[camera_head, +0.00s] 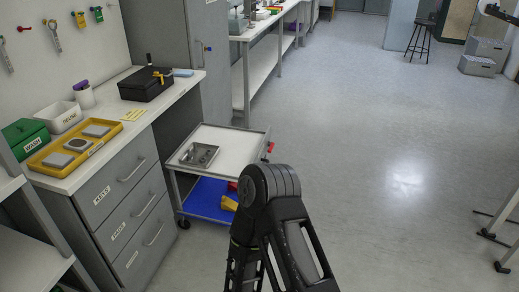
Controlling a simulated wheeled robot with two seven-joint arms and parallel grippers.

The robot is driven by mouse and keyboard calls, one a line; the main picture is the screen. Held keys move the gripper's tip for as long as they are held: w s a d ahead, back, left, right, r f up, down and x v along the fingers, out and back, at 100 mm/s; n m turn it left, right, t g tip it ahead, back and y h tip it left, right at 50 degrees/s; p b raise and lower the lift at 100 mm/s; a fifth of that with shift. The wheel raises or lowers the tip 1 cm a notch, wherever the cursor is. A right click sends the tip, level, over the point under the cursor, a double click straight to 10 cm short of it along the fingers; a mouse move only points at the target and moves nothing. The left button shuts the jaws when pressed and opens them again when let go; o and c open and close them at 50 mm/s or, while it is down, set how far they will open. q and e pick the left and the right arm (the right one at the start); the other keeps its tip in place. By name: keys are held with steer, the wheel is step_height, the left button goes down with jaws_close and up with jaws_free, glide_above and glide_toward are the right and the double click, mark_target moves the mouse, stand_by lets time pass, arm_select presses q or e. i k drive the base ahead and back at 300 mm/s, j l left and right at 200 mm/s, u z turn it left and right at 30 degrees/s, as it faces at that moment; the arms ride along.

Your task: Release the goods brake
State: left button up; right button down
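A grey cart (228,146) with a white top stands beside the drawer bench. A small red part (270,147) sits at its right edge; I cannot tell if it is a brake. A dark caster (183,224) shows at its front left foot. No part labelled as a goods brake can be made out. A black arm of mine rises from the bottom middle and hides the cart's front right corner. Neither gripper is in view.
The cart holds a metal tray (199,155) on top and a yellow item (229,203) on its blue lower shelf (203,199). The drawer bench (122,200) at left carries a yellow tray (47,159) and a black box (146,84). Open floor (380,130) lies to the right.

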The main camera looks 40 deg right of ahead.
mark_target(270, 144)
steer(key=l+z, duration=0.15)
steer(key=z, duration=0.25)
steer(key=l+z, duration=0.15)
steer(key=z, duration=0.3)
steer(key=i+l+z, duration=0.1)
steer(key=z, duration=0.3)
